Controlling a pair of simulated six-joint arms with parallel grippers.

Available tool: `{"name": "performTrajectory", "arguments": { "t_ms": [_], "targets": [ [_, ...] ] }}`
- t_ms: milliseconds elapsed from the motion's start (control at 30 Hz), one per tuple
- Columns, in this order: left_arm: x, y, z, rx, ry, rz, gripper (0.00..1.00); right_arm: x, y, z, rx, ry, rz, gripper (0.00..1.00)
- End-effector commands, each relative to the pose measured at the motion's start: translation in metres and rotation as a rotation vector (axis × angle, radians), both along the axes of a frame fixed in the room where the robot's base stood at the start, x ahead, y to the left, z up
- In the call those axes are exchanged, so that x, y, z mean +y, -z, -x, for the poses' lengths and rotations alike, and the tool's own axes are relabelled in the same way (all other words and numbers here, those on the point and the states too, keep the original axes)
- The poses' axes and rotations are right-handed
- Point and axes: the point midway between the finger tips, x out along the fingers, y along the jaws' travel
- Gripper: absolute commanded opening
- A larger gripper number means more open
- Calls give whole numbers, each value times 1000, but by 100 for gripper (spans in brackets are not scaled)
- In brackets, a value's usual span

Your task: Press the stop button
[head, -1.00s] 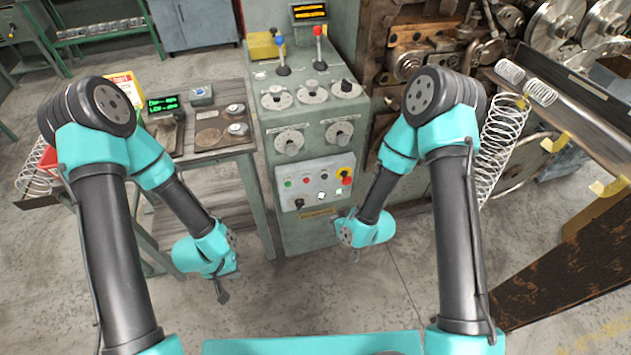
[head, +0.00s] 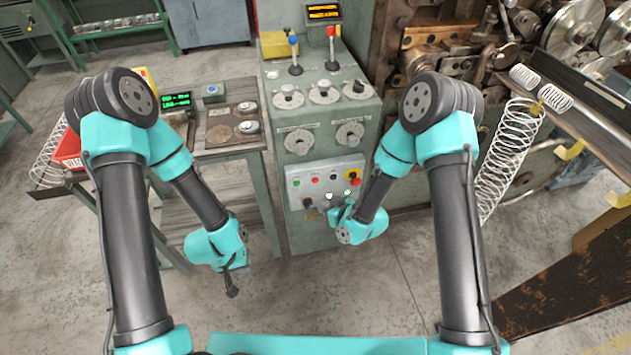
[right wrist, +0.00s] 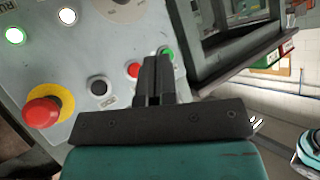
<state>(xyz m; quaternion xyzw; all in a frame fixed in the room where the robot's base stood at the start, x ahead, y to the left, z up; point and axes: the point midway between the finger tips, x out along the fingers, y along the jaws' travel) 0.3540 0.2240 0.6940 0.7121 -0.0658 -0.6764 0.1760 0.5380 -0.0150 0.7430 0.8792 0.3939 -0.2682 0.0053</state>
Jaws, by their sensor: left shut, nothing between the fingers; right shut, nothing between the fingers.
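The control panel (head: 300,204) on the green cabinet has a row of buttons: green (head: 296,184), small red (head: 315,179), black (head: 333,176), and a red mushroom button (head: 354,181) on a yellow ring. The right wrist view shows the small red button (right wrist: 134,70), green button (right wrist: 167,53), black button (right wrist: 98,87) and mushroom button (right wrist: 42,112). My right gripper (right wrist: 152,62) is shut and empty, its tips appearing between the small red and green buttons; contact cannot be told. My left gripper (head: 232,292) is shut and empty, low left of the cabinet.
A green lamp (right wrist: 15,36) and a white lamp (right wrist: 67,16) are lit on the panel. Dials and two levers (head: 294,50) stand above it. A bench (head: 215,150) is on the left, the coiling machine (head: 430,50) on the right. Floor before the cabinet is clear.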

Motion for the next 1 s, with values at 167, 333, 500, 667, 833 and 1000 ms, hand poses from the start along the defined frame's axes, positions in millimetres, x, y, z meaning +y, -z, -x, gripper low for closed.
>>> {"name": "performTrajectory", "arguments": {
  "t_ms": [167, 333, 500, 667, 833, 1000],
  "targets": [
    [0, 0, 0, 0, 0, 0, 0, 5, 0, -20, -2, 1, 0, 0],
    [0, 0, 0, 0, 0, 0, 0, 10, 0, -39, -2, -1, 0, 0],
    [0, 0, 0, 0, 0, 0, 0, 14, 0, -56, -1, 0, 0, 0],
    [0, 0, 0, 0, 0, 0, 0, 16, 0, -65, 0, 0, 0, 0],
    [0, 0, 0, 0, 0, 0, 0, 17, 0, -68, 0, 0, 0, 0],
    [0, 0, 0, 0, 0, 0, 0, 17, 0, -68, 0, 0, 0, 0]
  ]
}}
